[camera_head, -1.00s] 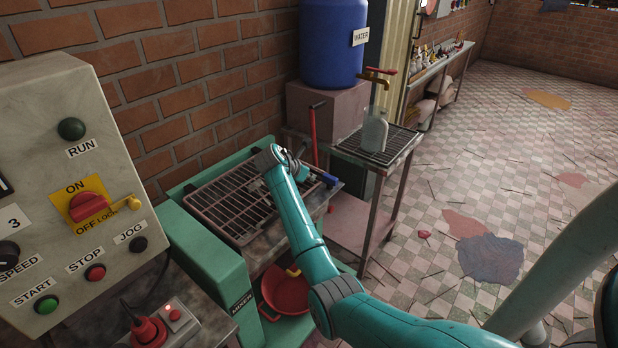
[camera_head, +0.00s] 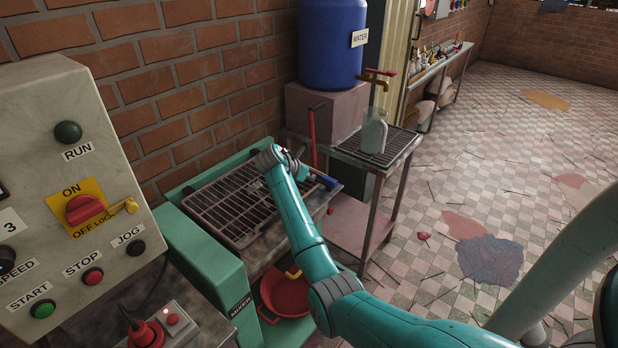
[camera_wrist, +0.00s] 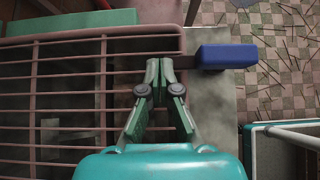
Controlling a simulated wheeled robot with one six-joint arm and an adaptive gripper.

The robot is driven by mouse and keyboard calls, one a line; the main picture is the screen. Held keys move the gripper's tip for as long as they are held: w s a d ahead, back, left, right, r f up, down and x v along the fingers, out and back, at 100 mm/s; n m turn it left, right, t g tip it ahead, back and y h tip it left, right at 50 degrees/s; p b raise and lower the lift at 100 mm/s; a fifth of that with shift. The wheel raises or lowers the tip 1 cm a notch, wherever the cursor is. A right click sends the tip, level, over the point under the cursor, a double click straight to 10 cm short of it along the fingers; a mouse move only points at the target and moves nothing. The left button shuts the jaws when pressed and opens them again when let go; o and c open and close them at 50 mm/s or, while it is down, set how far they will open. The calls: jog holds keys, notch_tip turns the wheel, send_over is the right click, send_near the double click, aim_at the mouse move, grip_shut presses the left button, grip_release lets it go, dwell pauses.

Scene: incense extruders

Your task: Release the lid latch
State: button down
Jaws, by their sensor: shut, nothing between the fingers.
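The grated lid (camera_head: 222,205) lies flat over the green mixer (camera_head: 205,250); its bars also fill the left of the wrist view (camera_wrist: 60,85). The latch's blue handle (camera_head: 326,181) sticks out at the lid's right end, and it shows right of the fingertips in the wrist view (camera_wrist: 226,56). My gripper (camera_wrist: 158,66) is shut and empty. In the wrist view its fingertips are over the lid's right edge, just left of the blue handle, with a small gap seen from above. I cannot tell their height over the lid. In the head view my arm hides part of the lid.
A control panel (camera_head: 75,185) stands at the left. A red basin (camera_head: 286,296) sits below the mixer. A side table (camera_head: 385,160) with a bottle (camera_head: 374,133) and a blue water barrel (camera_head: 333,45) stand beyond. The tiled floor at right is mostly open.

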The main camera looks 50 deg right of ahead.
aim_at(318, 176)
jog(key=shift+d, duration=0.25)
jog(key=shift+w+d, duration=0.15)
jog(key=shift+d+m+g, duration=0.85)
jog(key=shift+m+g, duration=0.35)
jog(key=shift+m, duration=0.3)
jog(key=shift+d, duration=1.2)
jog(key=shift+s+d, duration=0.7)
jog(key=shift+d, duration=0.3)
